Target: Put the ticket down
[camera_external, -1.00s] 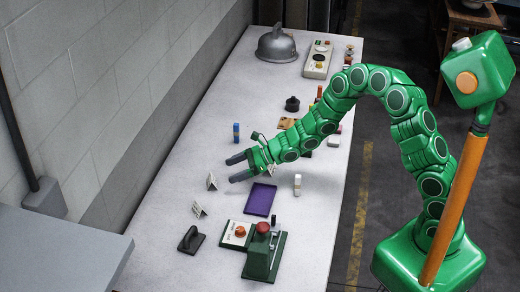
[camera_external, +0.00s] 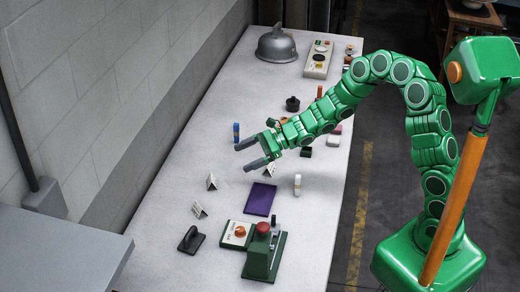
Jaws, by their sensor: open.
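Several small white folded cards, which may include the ticket, stand on the pale bench. One card (camera_external: 211,182) stands left of the purple tray (camera_external: 260,199), another card (camera_external: 199,210) is just nearer the camera, and a third card (camera_external: 271,170) is behind the tray, close to my gripper. I cannot tell which is the ticket. My gripper (camera_external: 243,157) is open, with nothing visible between its dark fingers. It is above the bench, behind the tray and apart from the two left cards.
A green press with a red knob (camera_external: 263,228), a panel with an orange button (camera_external: 239,233) and a black stamp (camera_external: 191,240) stand at the near end. A white bottle-like piece (camera_external: 297,185) is right of the tray. A blue block (camera_external: 236,132) stands behind my gripper.

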